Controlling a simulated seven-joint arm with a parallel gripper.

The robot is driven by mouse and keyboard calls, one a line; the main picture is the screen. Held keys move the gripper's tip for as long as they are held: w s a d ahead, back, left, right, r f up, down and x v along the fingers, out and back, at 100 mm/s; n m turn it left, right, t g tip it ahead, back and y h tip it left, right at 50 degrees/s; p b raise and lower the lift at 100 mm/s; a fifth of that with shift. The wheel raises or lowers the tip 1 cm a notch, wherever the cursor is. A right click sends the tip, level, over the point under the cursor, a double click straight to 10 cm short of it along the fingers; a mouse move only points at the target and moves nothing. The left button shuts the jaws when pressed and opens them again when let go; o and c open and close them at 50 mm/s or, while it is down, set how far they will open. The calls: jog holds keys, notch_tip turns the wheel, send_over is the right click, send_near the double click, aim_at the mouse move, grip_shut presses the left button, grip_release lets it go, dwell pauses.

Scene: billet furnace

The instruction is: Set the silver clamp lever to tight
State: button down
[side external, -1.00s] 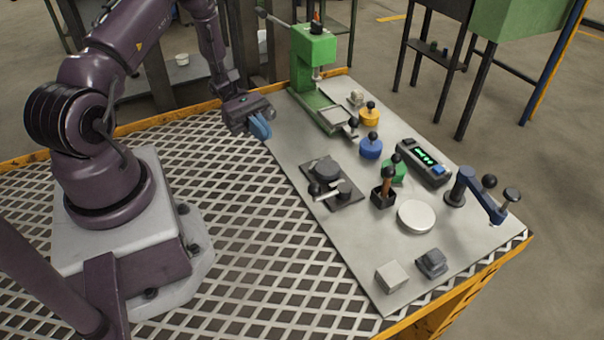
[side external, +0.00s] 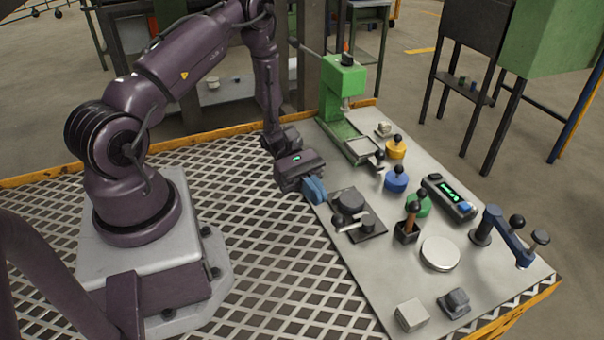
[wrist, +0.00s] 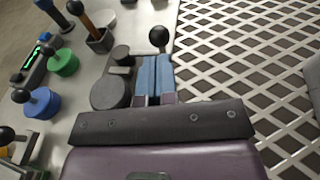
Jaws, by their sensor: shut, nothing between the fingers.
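The silver clamp lever (side external: 354,221) is a short bar with a black ball knob. It sits on a dark base plate (side external: 374,232) beside a dark round disc (side external: 350,200), near the left edge of the grey panel. In the wrist view the black knob (wrist: 158,36) is just beyond my fingertips, and the silver bar (wrist: 122,71) is partly hidden behind them. My gripper (side external: 318,198) has blue fingers, closed together and empty, just left of the clamp. The fingers (wrist: 154,60) point towards the knob; I cannot tell whether they touch it.
A brown-handled lever in a black box (side external: 407,232), a white round disc (side external: 440,254) and green (side external: 419,205), blue (side external: 397,182) and yellow (side external: 396,150) knobs stand to the right. A green press (side external: 342,90) stands behind.

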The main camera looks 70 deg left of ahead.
jog(key=shift+x, duration=1.75)
jog(key=shift+d+t, duration=0.1)
jog(key=shift+t, duration=0.2)
jog(key=d+n+t, duration=0.1)
jog(key=n+t+y, duration=0.1)
jog(key=n+t, duration=0.1)
jog(key=shift+s+d, duration=0.35)
jog(key=shift+d, duration=0.05)
jog(key=d+n+t+y, duration=0.1)
jog(key=t, duration=0.1)
jog(key=d+n+t+y, duration=0.1)
jog(key=n+t, duration=0.1)
jog(key=shift+d+y, duration=0.35)
jog(key=shift+y, duration=0.05)
jog(key=shift+w+d, duration=0.2)
jog(key=shift+d, duration=0.75)
jog(key=shift+w+d, duration=0.25)
jog(key=shift+d, duration=0.2)
jog(key=shift+w+d, duration=0.25)
jog(key=shift+d, duration=0.2)
jog(key=shift+r+x, duration=0.15)
jog(key=shift+x, duration=0.65)
jog(key=shift+r+x, duration=0.15)
jog(key=shift+x, duration=0.6)
jog(key=shift+w, duration=0.2)
